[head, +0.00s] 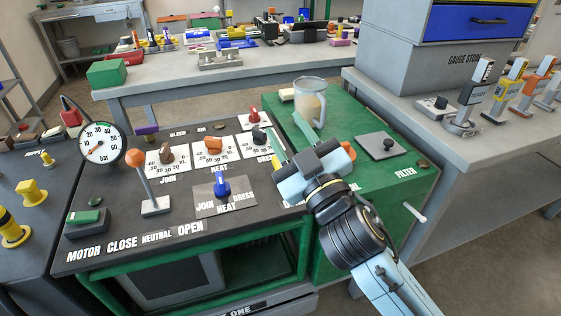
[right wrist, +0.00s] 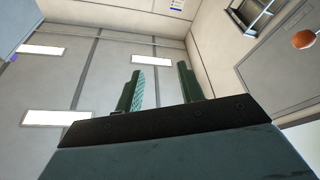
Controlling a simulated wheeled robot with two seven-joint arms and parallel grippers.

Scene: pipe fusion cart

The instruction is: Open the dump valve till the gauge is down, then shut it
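The round white gauge (head: 101,143), marked in bar, stands at the left rear of the dark control panel. Its needle is too small to read surely. A small purple handle (head: 147,129) sits behind the panel's dials near the word BLEED. A red knob (head: 254,117) is at the panel's right rear. I cannot tell which of these is the dump valve. My right gripper (head: 283,160) is over the panel's right edge, apart from the gauge. In the right wrist view its fingers (right wrist: 160,88) stand apart with nothing between them. My left gripper is not in view.
An orange-topped lever (head: 135,158) stands upright on the control panel (head: 105,225), beside several dials and a blue selector knob (head: 222,186). A clear jug (head: 310,101) stands on the green cabinet (head: 372,185) to the right. A grey bench (head: 235,75) runs behind.

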